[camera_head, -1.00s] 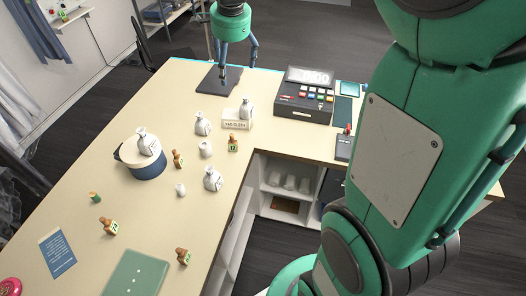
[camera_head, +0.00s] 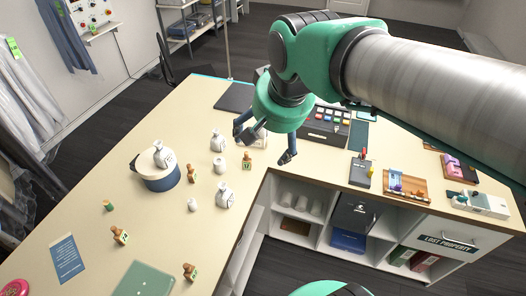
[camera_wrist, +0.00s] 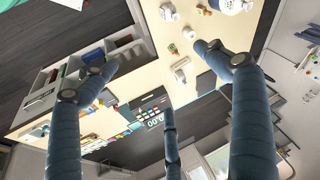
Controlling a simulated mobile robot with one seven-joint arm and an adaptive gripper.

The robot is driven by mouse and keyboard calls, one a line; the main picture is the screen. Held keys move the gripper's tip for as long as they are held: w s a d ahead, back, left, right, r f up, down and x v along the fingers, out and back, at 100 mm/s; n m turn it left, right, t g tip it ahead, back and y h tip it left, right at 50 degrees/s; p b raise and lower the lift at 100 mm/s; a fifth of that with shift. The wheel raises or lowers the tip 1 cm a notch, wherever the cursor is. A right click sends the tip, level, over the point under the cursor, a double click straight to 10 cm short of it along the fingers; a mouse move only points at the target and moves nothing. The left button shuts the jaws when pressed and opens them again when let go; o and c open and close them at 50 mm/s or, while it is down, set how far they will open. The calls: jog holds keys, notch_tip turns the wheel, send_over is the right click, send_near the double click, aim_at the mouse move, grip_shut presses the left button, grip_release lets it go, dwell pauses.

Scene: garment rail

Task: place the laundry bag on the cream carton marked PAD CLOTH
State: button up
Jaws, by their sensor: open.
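Several white laundry bags with dark markings show in the head view. One (camera_head: 217,140) stands left of the carton, one (camera_head: 225,195) is nearer the front, and one (camera_head: 163,155) is on a blue-and-cream round container (camera_head: 160,178). The cream carton (camera_head: 259,141) is mostly hidden behind my gripper (camera_head: 264,141). In the wrist view a small white shape at the carton (camera_wrist: 181,75) looks like a bag on or beside it; I cannot tell which. My gripper is open and empty above the carton area, its fingers spread apart.
A white spool (camera_head: 219,165) and wooden stamps (camera_head: 247,160) stand close by. The cash register (camera_head: 325,125) is just right of my gripper. The counter's inner corner and open shelves (camera_head: 300,205) lie in front. The left counter has free room.

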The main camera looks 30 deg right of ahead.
jog(key=s+a+f+n, duration=0.1)
jog(key=s+f+n, duration=0.2)
jog(key=s, duration=0.5)
jog(key=shift+s+a+f+n+t, duration=0.2)
jog(key=shift+f+n+t, duration=0.15)
jog(key=shift+n, duration=0.25)
jog(key=shift+f, duration=0.1)
notch_tip(320, 180, down, 16)
jog(key=b, duration=1.6)
jog(key=shift+f+b, duration=0.15)
jog(key=shift+b, duration=0.15)
